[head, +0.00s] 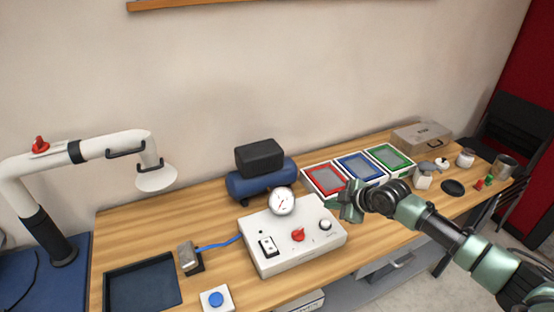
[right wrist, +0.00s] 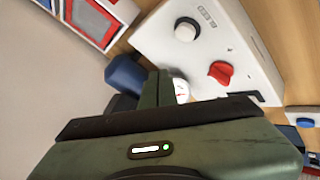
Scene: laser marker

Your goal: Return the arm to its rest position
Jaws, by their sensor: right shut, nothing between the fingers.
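My right arm comes in from the lower right of the head view. Its gripper (head: 348,206) is above the bench near the right end of the white control box (head: 312,248), below the red-framed tray. In the right wrist view the gripper (right wrist: 158,80) is shut and empty, with its fingers together. The gripper partly covers the box's gauge in that view. My left gripper is in neither view.
The wooden bench (head: 130,237) holds a blue compressor (head: 262,182), red, blue and green trays (head: 362,168), a dark tray (head: 143,285), a blue button (head: 216,299) and small jars at right. A white extraction arm (head: 100,147) stands at left. The space above the bench front is open.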

